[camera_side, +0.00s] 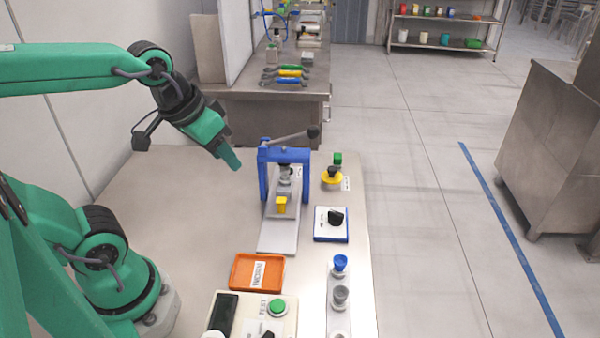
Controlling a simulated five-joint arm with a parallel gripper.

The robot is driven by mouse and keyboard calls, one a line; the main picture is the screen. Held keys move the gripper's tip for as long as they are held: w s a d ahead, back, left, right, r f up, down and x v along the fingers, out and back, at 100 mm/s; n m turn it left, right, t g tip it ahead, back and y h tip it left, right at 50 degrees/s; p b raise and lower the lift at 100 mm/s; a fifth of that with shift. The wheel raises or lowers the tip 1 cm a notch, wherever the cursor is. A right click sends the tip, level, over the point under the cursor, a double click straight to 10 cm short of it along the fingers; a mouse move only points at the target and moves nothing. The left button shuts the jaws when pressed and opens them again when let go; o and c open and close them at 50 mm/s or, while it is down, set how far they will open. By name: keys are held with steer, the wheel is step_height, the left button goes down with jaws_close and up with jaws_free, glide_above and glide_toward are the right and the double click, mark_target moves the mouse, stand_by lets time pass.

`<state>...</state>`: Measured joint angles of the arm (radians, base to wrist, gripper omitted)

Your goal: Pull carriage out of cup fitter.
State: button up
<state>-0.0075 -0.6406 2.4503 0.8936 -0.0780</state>
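The cup fitter (264,178) is a blue press frame with a lever on top, standing on the table. A carriage (272,212) lies on its pale grey base plate, with a yellow block (281,205) near its front. The rear of the carriage is under the blue frame, where a grey and dark part stands. My gripper (235,163) is in the air to the left of the frame, apart from the carriage and pointing down to the right. Its green fingertips look like one piece from here, so I cannot tell if they are open.
An orange labelled tray (234,272) and a box with a green button (277,307) are in front. To the right are a blue-edged plate with a black knob (336,217), a yellow and black piece (332,177), and a strip with cups (340,263). The table's left is clear.

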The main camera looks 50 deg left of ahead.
steer(key=w+a+f+n+g, duration=0.1)
steer(key=w+f+n+g, duration=0.3)
steer(key=w, duration=0.4)
steer(key=n, duration=0.4)
glide_above(281, 201)
steer(key=shift+g, duration=0.4)
step_height(281, 201, down, 10)
steer(key=shift+s+r, duration=0.1)
steer(key=shift+r, duration=0.05)
steer(key=shift+f, duration=0.25)
steer(key=shift+f, duration=0.15)
steer(key=shift+f, duration=3.75)
jaws_close()
